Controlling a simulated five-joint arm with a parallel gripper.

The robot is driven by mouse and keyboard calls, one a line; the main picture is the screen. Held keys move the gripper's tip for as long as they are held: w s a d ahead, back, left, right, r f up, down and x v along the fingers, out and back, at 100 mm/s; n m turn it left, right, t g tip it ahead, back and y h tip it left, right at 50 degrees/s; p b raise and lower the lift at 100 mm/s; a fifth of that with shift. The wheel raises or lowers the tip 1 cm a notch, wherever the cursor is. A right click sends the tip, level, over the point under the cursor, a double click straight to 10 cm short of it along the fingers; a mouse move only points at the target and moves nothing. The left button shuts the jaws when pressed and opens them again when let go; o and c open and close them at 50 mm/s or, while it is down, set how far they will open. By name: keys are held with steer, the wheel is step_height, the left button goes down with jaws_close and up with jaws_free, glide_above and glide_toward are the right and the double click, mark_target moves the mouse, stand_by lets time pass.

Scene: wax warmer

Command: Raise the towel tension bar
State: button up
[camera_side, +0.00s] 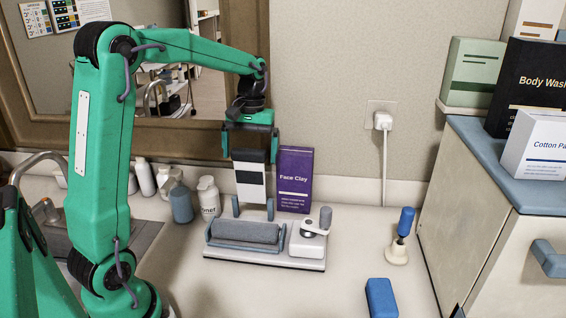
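A towel warmer with a white base (290,262) stands on the counter. A grey towel roll (246,231) lies across it. A slim blue bar (243,249) runs low along the front of the roll, with blue side arms (281,238) at its ends; I take this as the tension bar.
A purple Face Clay box (295,180) stands close behind the warmer. Bottles (208,197) stand to its left. A blue-handled tool (405,224) in a holder and a blue block (381,297) are at right. A cabinet (480,220) bounds the right. The front counter is clear.

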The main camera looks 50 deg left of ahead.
steer(key=shift+r, duration=0.2)
step_height(320, 180, up, 7)
steer(key=shift+w+a+r, duration=0.15)
steer(key=shift+w+r, duration=0.05)
steer(key=shift+w, duration=0.2)
stand_by(0.6)
steer(key=shift+s+d+r, duration=0.2)
steer(key=shift+s+d, duration=0.15)
steer(key=shift+d, duration=0.2)
steer(key=s+d+f+m+t, duration=0.2)
steer(key=s+d+m+t, duration=0.1)
steer(key=s+d, duration=0.4)
steer(key=s+d+f+m+t, duration=0.3)
steer(key=s+d+m, duration=0.2)
steer(key=s+d, duration=0.2)
steer(key=shift+s+m+t, duration=0.4)
steer(key=shift+s, duration=0.85)
steer(key=shift+d, duration=0.1)
